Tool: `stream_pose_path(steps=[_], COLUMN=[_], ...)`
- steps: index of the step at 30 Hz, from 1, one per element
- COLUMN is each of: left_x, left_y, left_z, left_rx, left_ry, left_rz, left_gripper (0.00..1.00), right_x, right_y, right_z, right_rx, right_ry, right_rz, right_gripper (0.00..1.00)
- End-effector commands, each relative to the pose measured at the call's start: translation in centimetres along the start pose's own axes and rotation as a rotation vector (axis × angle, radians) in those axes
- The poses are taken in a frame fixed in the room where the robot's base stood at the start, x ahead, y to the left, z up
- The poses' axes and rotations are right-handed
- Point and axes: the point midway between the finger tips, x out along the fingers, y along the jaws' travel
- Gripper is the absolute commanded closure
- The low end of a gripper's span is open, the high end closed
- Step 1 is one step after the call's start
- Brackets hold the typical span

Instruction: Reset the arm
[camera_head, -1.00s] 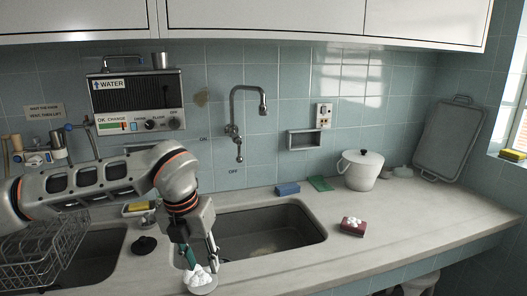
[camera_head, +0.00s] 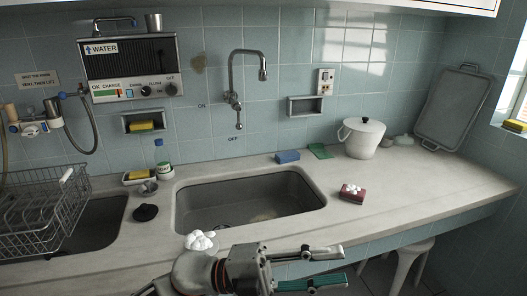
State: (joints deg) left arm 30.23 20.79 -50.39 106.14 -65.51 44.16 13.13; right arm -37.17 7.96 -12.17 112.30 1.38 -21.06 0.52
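My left gripper (camera_head: 340,266) is at the bottom centre, in front of the counter edge, with its fingers pointing right. The fingers are apart with nothing between them, so it is open and empty. Its arm comes in along the bottom edge. A heap of white foam-like lumps (camera_head: 200,239) sits on the counter at the front of the sink, just behind my arm; the dish under it is largely hidden. My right gripper is out of view.
A sink (camera_head: 250,203) is in the counter's middle, with a wire rack (camera_head: 45,215) at left. A red sponge with white foam (camera_head: 352,194), a blue sponge (camera_head: 288,157), a green cloth (camera_head: 320,151) and a white lidded pot (camera_head: 362,137) stand right. A stool (camera_head: 408,252) is below.

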Motion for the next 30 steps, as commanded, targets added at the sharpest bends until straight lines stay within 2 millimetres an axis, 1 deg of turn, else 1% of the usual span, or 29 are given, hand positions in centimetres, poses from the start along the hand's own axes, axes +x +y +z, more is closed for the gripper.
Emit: stream_pose_path(steps=[1, 4, 5, 8, 9, 11, 12, 14, 15, 16, 17, 18, 20, 21, 23, 24, 27, 30], left_x=[-0.7, -2.9, -3.7, -7.3, -9.0, -11.7, -13.6, -16.6, -18.6, -20.1, -21.6, -23.5, -26.2, -27.9, -30.4, -31.8, -34.9, -37.0], left_y=[-0.3, -0.8, -0.8, 0.3, 1.1, 2.8, 4.1, 6.5, 8.4, 9.9, 11.4, 13.4, 16.5, 18.6, 21.6, 23.6, 28.0, 31.1], left_z=[0.8, 3.1, 3.9, 6.4, 7.4, 8.7, 9.3, 10.1, 10.4, 10.5, 10.4, 10.2, 9.6, 8.9, 7.6, 6.6, 3.9, 1.4], left_rx=[-0.056, -0.155, -0.185, -0.294, -0.34, -0.411, -0.46, -0.535, -0.587, -0.625, -0.663, -0.71, -0.783, -0.832, -0.901, -0.946, -1.046, -1.122], left_ry=[-0.06, -0.194, -0.237, -0.394, -0.462, -0.566, -0.636, -0.745, -0.818, -0.873, -0.925, -0.992, -1.089, -1.151, -1.241, -1.298, -1.419, -1.506], left_rz=[-0.087, -0.24, -0.281, -0.407, -0.45, -0.509, -0.544, -0.587, -0.613, -0.629, -0.641, -0.654, -0.67, -0.676, -0.679, -0.68, -0.672, -0.659], left_gripper=[0.68, 0.68, 0.68, 0.68, 0.68, 0.68, 0.68, 0.68, 0.68, 0.68, 0.68, 0.68, 0.68, 0.68, 0.68, 0.68, 0.68, 0.68], right_x=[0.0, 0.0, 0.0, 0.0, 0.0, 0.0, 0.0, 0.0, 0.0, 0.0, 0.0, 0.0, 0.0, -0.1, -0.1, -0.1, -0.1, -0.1], right_y=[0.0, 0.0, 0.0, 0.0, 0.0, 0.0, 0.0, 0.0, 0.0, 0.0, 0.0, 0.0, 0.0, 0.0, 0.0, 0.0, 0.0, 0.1], right_z=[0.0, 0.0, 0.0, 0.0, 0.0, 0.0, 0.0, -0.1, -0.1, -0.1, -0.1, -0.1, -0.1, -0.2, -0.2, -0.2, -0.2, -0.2], right_rx=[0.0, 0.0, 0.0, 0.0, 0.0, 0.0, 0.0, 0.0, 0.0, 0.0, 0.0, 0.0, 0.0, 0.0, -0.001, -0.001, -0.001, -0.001], right_ry=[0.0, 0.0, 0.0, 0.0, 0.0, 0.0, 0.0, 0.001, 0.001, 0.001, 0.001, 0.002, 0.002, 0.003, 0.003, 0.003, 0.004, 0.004], right_rz=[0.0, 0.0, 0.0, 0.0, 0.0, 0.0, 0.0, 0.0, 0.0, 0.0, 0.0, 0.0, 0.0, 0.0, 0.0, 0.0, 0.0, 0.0], right_gripper=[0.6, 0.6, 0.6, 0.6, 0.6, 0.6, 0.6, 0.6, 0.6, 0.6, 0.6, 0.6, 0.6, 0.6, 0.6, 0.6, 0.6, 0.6])
